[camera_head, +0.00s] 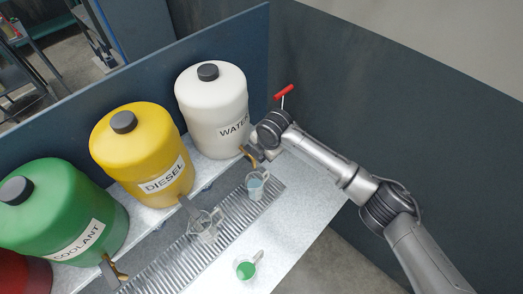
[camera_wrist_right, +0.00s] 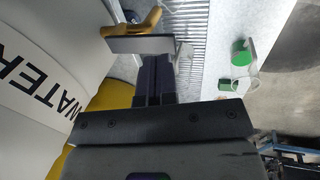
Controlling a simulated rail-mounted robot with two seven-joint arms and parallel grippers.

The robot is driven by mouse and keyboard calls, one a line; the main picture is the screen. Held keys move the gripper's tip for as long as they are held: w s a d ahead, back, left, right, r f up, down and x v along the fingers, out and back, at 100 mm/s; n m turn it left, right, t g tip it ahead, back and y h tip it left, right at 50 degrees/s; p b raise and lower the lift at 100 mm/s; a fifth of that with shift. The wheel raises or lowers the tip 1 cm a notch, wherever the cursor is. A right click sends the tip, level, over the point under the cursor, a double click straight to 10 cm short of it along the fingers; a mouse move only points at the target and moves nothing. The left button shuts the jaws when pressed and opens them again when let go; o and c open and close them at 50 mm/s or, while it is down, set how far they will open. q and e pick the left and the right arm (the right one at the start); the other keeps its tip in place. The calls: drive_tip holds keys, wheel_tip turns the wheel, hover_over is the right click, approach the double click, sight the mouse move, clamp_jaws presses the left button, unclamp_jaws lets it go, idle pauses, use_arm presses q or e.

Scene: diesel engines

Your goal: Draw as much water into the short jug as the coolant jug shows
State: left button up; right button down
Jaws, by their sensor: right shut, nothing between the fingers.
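The white WATER tank (camera_head: 212,108) stands at the back right. Its brass tap (camera_head: 249,154) also shows in the right wrist view (camera_wrist_right: 138,22), with a grey paddle (camera_wrist_right: 140,45) on it. A clear jug (camera_head: 257,184) holding pale blue liquid stands on the grate below this tap. A second clear jug (camera_head: 206,228) stands near the diesel tap and looks empty. The coolant jug (camera_head: 246,268), with green liquid (camera_wrist_right: 240,53), stands on the bare counter. My right gripper (camera_wrist_right: 153,58) is shut and empty, its tips at the paddle; I cannot tell whether they touch.
The yellow DIESEL tank (camera_head: 142,155) and green COOLANT tank (camera_head: 62,212) stand left of the water tank. The slatted grate (camera_head: 165,272) runs along the counter. A red handle (camera_head: 284,92) is behind my arm. The counter's front right is clear.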

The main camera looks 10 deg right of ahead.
wheel_tip(320, 180, up, 11)
drive_tip(key=b, duration=0.3)
drive_tip(key=shift+s+d, duration=0.35)
drive_tip(key=shift+f, duration=0.1)
idle(0.7)
